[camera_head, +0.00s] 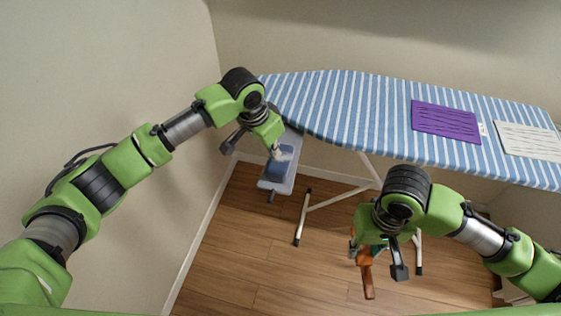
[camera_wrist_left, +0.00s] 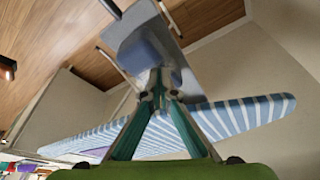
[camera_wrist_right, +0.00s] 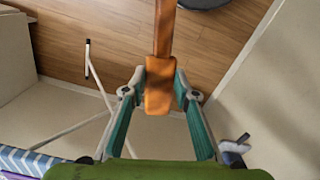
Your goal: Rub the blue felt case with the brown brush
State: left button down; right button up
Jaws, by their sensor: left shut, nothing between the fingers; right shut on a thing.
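The blue felt case (camera_head: 279,168) lies on a small grey shelf (camera_head: 268,186) at the left end of the ironing board. It also shows in the left wrist view (camera_wrist_left: 140,55), just beyond the fingertips. My left gripper (camera_head: 278,154) is shut and empty, with its tips over or against the case; I cannot tell whether they touch. My right gripper (camera_head: 362,252) is shut on the brown brush (camera_head: 368,280) and holds it above the floor, apart from the case. In the right wrist view the brush (camera_wrist_right: 160,85) sits between the fingers, its long part pointing away.
A blue-and-white striped ironing board (camera_head: 350,110) spans the back. A purple towel (camera_head: 445,121) and a white towel (camera_head: 528,141) lie on its right part. Its metal legs (camera_head: 302,218) stand between my arms. A wall (camera_head: 110,90) is close on the left.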

jog(key=shift+r, duration=0.1)
